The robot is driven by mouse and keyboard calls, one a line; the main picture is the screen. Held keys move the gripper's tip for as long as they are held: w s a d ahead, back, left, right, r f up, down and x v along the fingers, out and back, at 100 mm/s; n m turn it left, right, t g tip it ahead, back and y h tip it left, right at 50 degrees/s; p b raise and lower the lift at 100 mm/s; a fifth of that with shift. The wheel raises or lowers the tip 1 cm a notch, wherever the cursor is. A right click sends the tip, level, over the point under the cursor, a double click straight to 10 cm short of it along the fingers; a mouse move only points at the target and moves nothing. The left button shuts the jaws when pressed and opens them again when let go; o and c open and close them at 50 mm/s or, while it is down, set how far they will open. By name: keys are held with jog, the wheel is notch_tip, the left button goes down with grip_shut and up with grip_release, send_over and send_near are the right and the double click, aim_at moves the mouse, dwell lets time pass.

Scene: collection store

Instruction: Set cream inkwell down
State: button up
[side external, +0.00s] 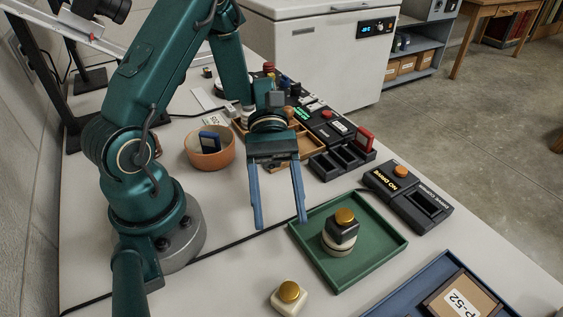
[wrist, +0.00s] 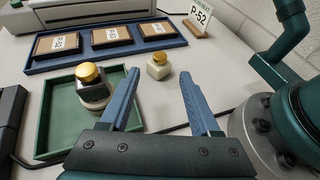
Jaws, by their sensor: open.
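The cream inkwell (side external: 288,299), a squat pale block with a gold cap, stands upright on the bare table beside the green tray (side external: 384,257). In the wrist view the cream inkwell (wrist: 159,67) shows beyond the fingertips, in the gap between them. My gripper (side external: 279,222) is open and empty, raised over the table and clear of the inkwell. A black inkwell with a gold cap (side external: 342,230) stands in the green tray on a pale round base; the wrist view shows it (wrist: 93,88) left of my fingers.
A blue tray (wrist: 122,56) with several labelled boxes and a P-52 card (wrist: 201,14) lie beyond. A terracotta bowl (side external: 209,152), black slotted holders (side external: 408,203) and a wooden tray (side external: 313,154) stand around. The table between my gripper and the cream inkwell is clear.

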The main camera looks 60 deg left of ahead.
jog(key=shift+a+r+y, duration=0.3)
jog(key=shift+a, duration=0.05)
jog(key=s+a+r+m+t+y, duration=0.1)
jog(key=a+r+m+t+y, duration=0.4)
jog(key=r+m+t+y, duration=0.4)
jog(key=shift+a+m+t+y, duration=0.4)
jog(key=shift+m+t+y, duration=0.6)
jog(key=shift+m+y, duration=0.85)
jog(key=shift+s+m+h, duration=0.1)
jog(key=shift+m+h, duration=0.25)
